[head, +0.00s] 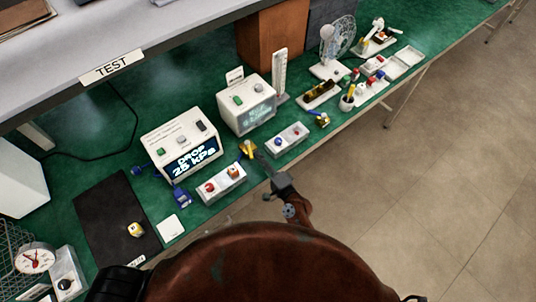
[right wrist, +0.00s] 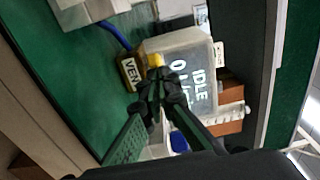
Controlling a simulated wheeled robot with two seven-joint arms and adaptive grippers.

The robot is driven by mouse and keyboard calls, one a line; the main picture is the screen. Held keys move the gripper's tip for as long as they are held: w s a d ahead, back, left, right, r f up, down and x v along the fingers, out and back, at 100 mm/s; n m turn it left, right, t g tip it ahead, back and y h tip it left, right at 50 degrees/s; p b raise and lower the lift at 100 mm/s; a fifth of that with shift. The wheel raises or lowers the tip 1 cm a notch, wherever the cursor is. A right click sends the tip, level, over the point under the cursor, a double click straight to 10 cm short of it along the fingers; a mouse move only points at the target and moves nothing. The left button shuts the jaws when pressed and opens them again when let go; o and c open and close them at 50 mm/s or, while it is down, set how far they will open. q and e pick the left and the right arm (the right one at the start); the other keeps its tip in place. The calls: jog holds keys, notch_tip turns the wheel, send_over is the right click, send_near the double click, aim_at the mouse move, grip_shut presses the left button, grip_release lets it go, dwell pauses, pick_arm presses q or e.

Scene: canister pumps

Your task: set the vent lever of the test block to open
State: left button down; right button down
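The test block is a small brass-brown block (right wrist: 130,72) in the right wrist view, with a white label whose visible letters read "VEN". Its yellow vent lever (right wrist: 155,60) shows just beyond my right fingertips. Whether they touch it I cannot tell, and the fingers partly hide it, so its setting is unclear. In the head view the block (head: 247,149) is small, between the two display units near the bench's front. My right gripper (right wrist: 160,78) has its fingertips together; it also shows in the head view (head: 262,165). My left gripper is not in view.
A white unit (head: 180,140) reading "DROP 25 kPa" stands left of the block, and another display unit (head: 247,103) stands behind it. White trays (head: 221,184) and (head: 288,139) flank my right gripper. A black mat (head: 105,215) lies at left.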

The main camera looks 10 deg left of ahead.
jog(key=shift+s+a, duration=0.45)
jog(key=shift+a, duration=0.1)
jog(key=shift+s+a, duration=0.1)
jog(key=shift+a, duration=0.05)
jog(key=shift+s, duration=0.1)
